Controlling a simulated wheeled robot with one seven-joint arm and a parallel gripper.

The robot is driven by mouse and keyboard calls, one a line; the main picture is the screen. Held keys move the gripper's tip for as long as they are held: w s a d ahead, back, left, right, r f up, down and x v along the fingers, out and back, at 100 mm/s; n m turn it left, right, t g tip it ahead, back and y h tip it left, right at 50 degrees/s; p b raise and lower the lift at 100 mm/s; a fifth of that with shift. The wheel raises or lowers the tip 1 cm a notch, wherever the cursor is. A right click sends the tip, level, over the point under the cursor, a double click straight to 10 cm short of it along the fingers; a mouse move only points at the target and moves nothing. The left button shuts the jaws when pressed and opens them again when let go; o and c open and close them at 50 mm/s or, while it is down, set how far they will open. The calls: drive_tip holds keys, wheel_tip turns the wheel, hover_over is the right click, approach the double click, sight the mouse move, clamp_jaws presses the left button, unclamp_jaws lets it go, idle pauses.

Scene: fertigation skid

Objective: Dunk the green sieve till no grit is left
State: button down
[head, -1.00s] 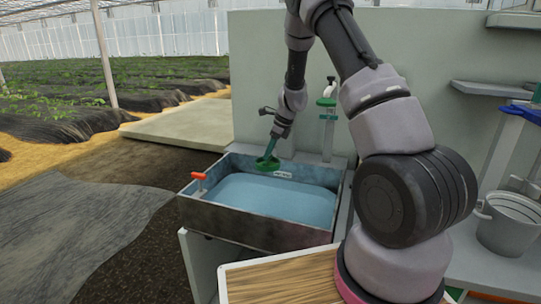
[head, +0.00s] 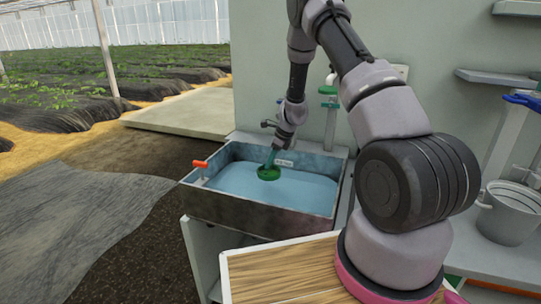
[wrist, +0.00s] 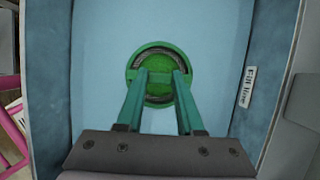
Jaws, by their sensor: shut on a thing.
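The round green sieve (head: 269,174) is at or just above the water in the basin (head: 232,212), near its back. I cannot tell whether its rim touches the water. In the wrist view the sieve (wrist: 155,91) lies flat against the blue water, with dark curved patches inside its rim; whether they are grit is unclear. My gripper (head: 272,162) is shut on the sieve, its two green fingers reaching down to it. The wrist view also shows my gripper (wrist: 160,76) over the sieve's middle, hiding part of it.
A red-orange handle (head: 200,164) stands at the basin's left rim. A green-topped post (head: 329,92) stands behind the basin. A wooden-topped surface (head: 285,278) is in front, and a grey bucket (head: 508,214) is at the right. A small label (wrist: 248,88) is on the basin wall.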

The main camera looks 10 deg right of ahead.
drive_tip(key=shift+f, duration=5.55)
drive_tip(key=shift+r, duration=9.3)
